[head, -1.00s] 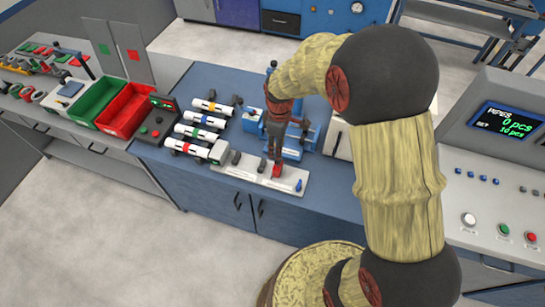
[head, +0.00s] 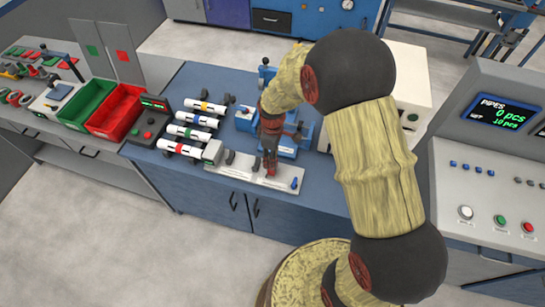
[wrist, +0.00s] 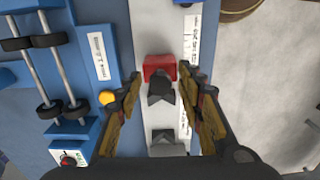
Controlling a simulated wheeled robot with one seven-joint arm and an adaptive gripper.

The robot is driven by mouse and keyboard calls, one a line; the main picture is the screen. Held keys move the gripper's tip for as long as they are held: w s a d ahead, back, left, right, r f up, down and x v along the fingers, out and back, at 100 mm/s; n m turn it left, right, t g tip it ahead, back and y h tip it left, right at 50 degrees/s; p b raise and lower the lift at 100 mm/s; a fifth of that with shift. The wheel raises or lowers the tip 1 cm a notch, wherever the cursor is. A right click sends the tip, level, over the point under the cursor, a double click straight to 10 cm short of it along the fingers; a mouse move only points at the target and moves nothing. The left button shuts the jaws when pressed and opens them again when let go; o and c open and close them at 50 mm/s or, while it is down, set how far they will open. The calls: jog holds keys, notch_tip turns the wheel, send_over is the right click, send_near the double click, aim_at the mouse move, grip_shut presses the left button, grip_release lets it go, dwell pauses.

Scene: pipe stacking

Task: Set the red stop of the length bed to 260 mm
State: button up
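The length bed (head: 235,174) is a long pale plate along the front edge of the blue bench. In the wrist view the bed (wrist: 149,22) runs up the middle. The red stop (wrist: 158,66) sits on it, with dark blocks just below it in the picture. My gripper (wrist: 163,80) is open, its fingers spread to the left and right of the stop and the dark block behind it. I cannot tell whether either finger touches. In the head view my gripper (head: 270,165) points down over the bed and hides the stop. The scale label (wrist: 190,55) is too small to read.
Banded white pipes (head: 190,132) rest on the bench to the left. Green (head: 92,104) and red bins (head: 117,112) stand farther left. A console (head: 490,170) is at right.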

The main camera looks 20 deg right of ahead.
jog(key=shift+c, duration=1.2)
grip_shut()
